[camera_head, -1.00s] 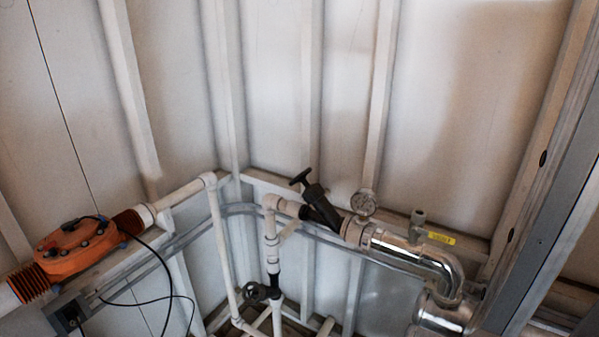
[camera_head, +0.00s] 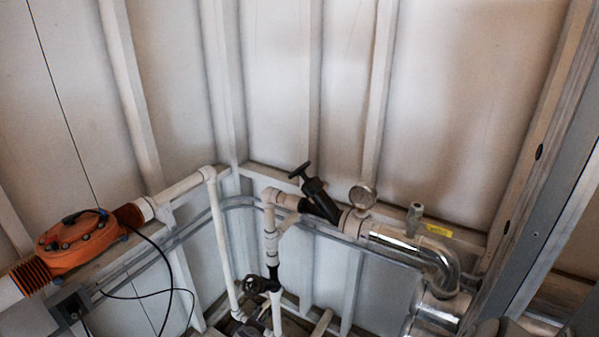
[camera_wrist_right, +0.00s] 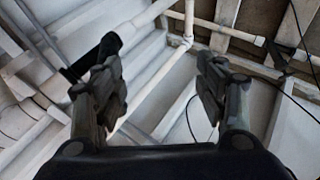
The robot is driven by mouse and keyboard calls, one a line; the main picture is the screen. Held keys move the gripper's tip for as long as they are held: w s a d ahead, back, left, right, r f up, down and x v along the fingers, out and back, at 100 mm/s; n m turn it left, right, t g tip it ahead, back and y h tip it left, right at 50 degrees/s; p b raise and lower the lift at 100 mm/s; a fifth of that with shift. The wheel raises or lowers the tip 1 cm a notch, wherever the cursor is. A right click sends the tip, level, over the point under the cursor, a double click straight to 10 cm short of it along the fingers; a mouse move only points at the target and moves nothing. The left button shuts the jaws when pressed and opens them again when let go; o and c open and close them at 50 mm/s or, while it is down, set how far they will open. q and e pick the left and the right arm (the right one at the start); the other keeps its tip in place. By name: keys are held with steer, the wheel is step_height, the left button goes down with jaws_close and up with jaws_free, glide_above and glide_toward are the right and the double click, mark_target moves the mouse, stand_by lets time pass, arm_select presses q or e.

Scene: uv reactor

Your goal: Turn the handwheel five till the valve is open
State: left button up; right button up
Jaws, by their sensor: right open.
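Two black valve handles show in the head view, and no number is readable on either. One is a T-shaped handle (camera_head: 299,171) on a slanted black valve body (camera_head: 320,200) in the upper white pipe. The other is a small round handwheel (camera_head: 257,285) lower down, beside a vertical pipe. In the right wrist view my right gripper (camera_wrist_right: 160,80) is open, with nothing between its fingers. A black valve part (camera_wrist_right: 93,60) shows beyond its left finger, partly hidden by it. I cannot tell the distance. My left gripper is in neither view.
An orange ribbed unit (camera_head: 80,242) with black cables sits at left. A round gauge (camera_head: 363,197) and a shiny metal elbow pipe (camera_head: 437,265) are right of the slanted valve. A grey beam (camera_head: 545,190) runs along the right side. White ribbed walls close off the corner.

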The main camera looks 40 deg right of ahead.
mark_target(299, 172)
steer(key=w+d+r+m+h, duration=0.1)
steer(key=w+d+r+h, duration=0.15)
steer(key=r, duration=0.55)
steer(key=w+d+r+m+h, duration=0.1)
steer(key=w+d+r, duration=0.25)
steer(key=r, duration=0.55)
steer(key=s+d+r+m+g+h, duration=0.1)
steer(key=d+r+m, duration=0.1)
steer(key=r, duration=0.7)
steer(key=s+d+r+m+g+h, duration=0.1)
steer(key=s+d+r+m+h, duration=0.1)
steer(key=r, duration=0.7)
steer(key=s+d+r+m+h, duration=0.2)
steer(key=d+r+m, duration=0.1)
steer(key=r, duration=0.7)
steer(key=shift+d+m+g, duration=0.3)
steer(key=shift+m+g, duration=0.1)
steer(key=shift+m, duration=0.1)
steer(key=shift+d+r+p, duration=0.15)
steer(key=shift+d+p, duration=0.15)
steer(key=shift+d, duration=0.05)
steer(key=p+x, duration=0.2)
steer(key=x, duration=0.4)
steer(key=shift+w+d+f, duration=0.15)
steer(key=shift+d+f, duration=0.1)
steer(key=shift+d, duration=0.15)
steer(key=shift+c, duration=0.6)
steer(key=c, duration=0.6)
steer(key=shift+p, duration=0.3)
